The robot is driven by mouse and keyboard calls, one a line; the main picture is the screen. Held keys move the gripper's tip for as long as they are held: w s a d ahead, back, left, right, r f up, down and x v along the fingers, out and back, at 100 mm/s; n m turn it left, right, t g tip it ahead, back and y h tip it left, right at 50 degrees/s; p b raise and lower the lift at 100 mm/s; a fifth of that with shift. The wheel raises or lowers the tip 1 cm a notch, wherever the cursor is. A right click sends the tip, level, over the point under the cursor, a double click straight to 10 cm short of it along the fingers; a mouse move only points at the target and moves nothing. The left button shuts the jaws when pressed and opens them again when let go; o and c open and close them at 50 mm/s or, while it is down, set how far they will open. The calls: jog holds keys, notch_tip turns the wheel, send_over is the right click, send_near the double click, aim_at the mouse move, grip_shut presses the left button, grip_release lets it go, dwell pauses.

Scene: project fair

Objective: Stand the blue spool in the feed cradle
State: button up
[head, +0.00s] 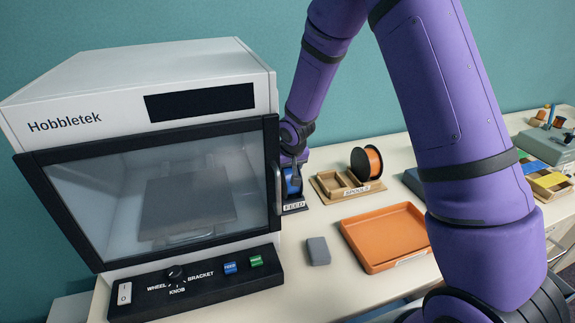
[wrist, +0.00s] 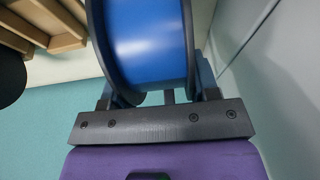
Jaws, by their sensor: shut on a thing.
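The blue spool (head: 291,183), with dark flanges, stands upright beside the printer's right side, directly over the feed cradle. In the wrist view the blue spool (wrist: 146,42) fills the upper middle, between the two dark fingers of my gripper (wrist: 158,92). My gripper (head: 293,163) is shut on it from above and behind, partly hidden by the printer's door handle. The feed cradle (head: 295,208) shows mainly as a dark base with a "FEED" label. The spool's lower edge is at the cradle, but I cannot tell whether it rests in it.
The white printer (head: 100,92) stands close on the left of my gripper. A wooden spool rack (head: 322,193) holds an orange spool (head: 374,160) to the right. An orange tray (head: 378,266) and a small grey block (head: 318,251) lie in front. Bare table lies between them.

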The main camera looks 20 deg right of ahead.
jog(key=shift+f, duration=0.2)
jog(key=o, duration=1.1)
jog(key=shift+o, duration=0.2)
jog(key=shift+r, duration=0.1)
jog(key=s+d+v, duration=0.1)
jog(key=d+v, duration=0.1)
jog(key=v, duration=1)
jog(key=s+d+f+v, duration=0.1)
jog(key=v, duration=1.1)
jog(key=s+d+r, duration=0.1)
jog(key=s+r, duration=0.2)
jog(key=s, duration=0.5)
jog(key=s+d+r, duration=0.1)
jog(key=s+r, duration=0.2)
jog(key=s, duration=0.6)
jog(key=s+d+r, duration=0.2)
jog(key=s+r, duration=0.1)
jog(key=s, duration=0.6)
jog(key=shift+r+t, duration=0.4)
